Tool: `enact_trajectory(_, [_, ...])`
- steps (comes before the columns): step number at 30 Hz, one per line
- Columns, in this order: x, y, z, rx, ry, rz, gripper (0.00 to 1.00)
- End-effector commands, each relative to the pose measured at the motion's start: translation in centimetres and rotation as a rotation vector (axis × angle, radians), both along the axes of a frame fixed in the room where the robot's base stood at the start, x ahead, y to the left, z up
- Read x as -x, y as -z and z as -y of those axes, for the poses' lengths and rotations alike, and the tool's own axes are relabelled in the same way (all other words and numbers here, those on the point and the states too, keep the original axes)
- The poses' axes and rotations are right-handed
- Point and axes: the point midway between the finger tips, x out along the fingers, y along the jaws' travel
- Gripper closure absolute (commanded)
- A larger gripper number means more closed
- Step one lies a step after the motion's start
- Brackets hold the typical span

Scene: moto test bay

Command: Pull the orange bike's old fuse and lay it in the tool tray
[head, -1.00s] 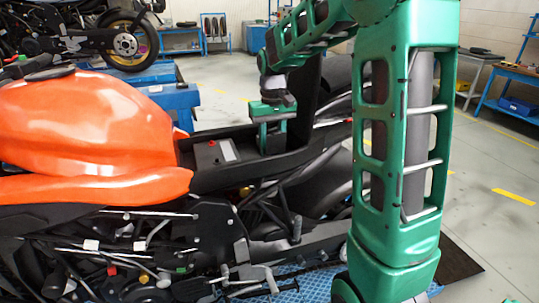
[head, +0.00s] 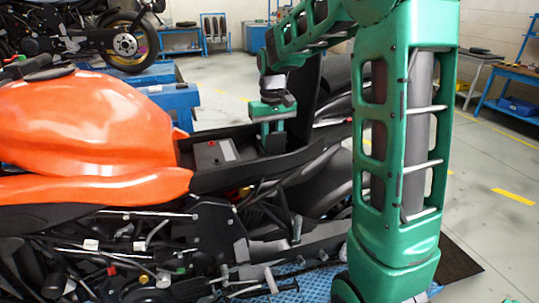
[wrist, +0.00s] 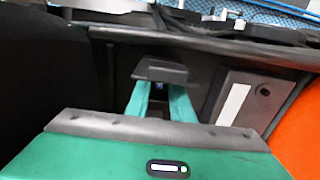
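The orange bike (head: 80,115) stands at the left with its seat bay open. My gripper (head: 270,140) points down into this bay. In the wrist view its two green fingers (wrist: 161,95) stand apart on either side of a dark gap, and their tips reach a small dark block (wrist: 161,70). A tiny blue spot (wrist: 160,87) shows between the tips; it may be the old fuse, but it is too small to be sure. I cannot see whether the fingers touch it. The tool tray cannot be made out in either view.
A grey box with a pale label (wrist: 233,106) lies beside the fingers; it also shows in the head view (head: 208,158). The black tail walls (head: 303,155) enclose the bay. A blue bench (head: 175,100) stands behind the bike. Open floor (head: 480,180) lies at the right.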

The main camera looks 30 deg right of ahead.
Motion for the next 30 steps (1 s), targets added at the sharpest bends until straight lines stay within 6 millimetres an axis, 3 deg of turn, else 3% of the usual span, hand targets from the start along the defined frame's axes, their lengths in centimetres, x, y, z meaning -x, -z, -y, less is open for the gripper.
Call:
enact_trajectory(3, [0.0, 0.0, 0.0, 0.0, 0.0, 0.0, 1.0])
enact_trajectory(14, [0.0, 0.0, 0.0, 0.0, -0.001, 0.0, 1.0])
enact_trajectory(30, [0.0, -1.8, -0.1, 0.0, -0.001, 0.001, 1.0])
